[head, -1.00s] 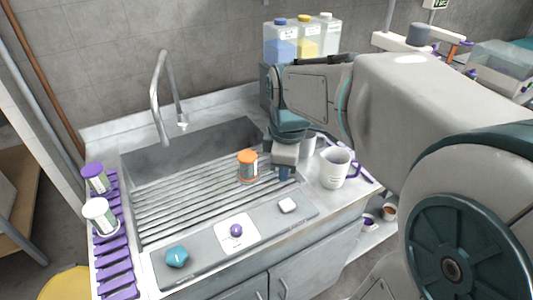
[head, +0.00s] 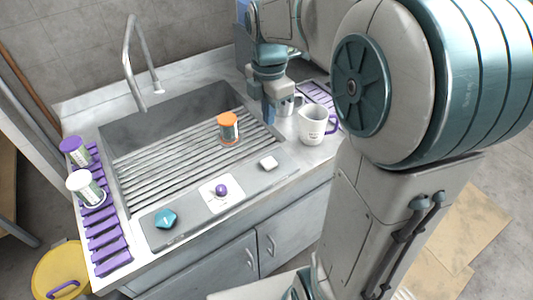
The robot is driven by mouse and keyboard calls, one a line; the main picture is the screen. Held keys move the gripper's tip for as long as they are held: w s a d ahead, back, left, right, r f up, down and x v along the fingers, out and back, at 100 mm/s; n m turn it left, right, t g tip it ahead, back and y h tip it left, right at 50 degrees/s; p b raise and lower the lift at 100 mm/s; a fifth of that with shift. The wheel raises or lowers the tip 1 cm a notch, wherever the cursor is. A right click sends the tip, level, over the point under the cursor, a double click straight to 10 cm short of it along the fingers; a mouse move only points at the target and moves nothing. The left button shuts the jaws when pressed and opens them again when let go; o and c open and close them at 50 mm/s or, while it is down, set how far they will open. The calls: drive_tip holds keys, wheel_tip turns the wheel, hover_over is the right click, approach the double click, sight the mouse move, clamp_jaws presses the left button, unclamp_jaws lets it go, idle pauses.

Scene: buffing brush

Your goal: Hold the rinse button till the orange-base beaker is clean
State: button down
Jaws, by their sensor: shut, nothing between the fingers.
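The orange-base beaker (head: 229,130) stands upside down on the ribbed rack in the sink, its orange base on top. The front panel carries a teal knob (head: 165,218), a purple round button (head: 221,190) on a white plate, and a white square button (head: 268,163). Which of these is the rinse button I cannot tell. My gripper (head: 268,118) points down over the sink's right edge, to the right of the beaker and behind the white button. It is shut and empty, apart from the panel.
A white jug (head: 313,125) stands just right of my gripper. The faucet (head: 140,65) rises behind the sink. A yellow bin (head: 62,270) is on the floor.

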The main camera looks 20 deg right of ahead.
sight(269, 162)
wheel_tip(269, 162, down, 14)
drive_tip(key=shift+f+p, duration=0.1)
drive_tip(key=shift+p, duration=0.3)
idle(0.3)
